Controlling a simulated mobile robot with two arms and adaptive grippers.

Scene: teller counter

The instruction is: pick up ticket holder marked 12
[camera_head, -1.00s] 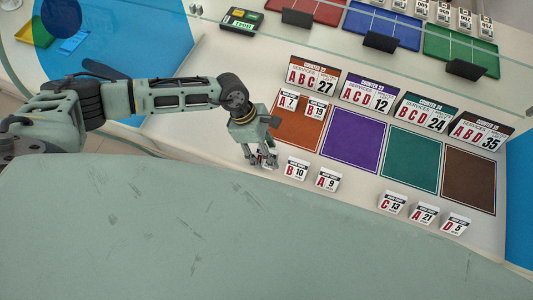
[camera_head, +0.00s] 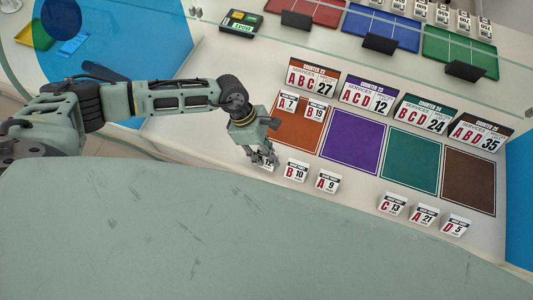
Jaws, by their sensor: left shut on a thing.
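My left gripper (camera_head: 263,157) points down at the counter's near edge, left of the holder B 10. It is shut on a small white ticket holder (camera_head: 267,167) whose visible number reads 12. The gripper's fingers hide most of that holder, including its letter. I cannot tell whether the holder still touches the counter. My right gripper is out of view.
Holders B 10 (camera_head: 295,171) and A 9 (camera_head: 327,182) stand just to the right, with C 13 (camera_head: 392,204) and others farther along. A 7 (camera_head: 288,102) and B 19 (camera_head: 316,110) stand on the orange mat (camera_head: 297,133). The purple mat (camera_head: 352,142) is bare.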

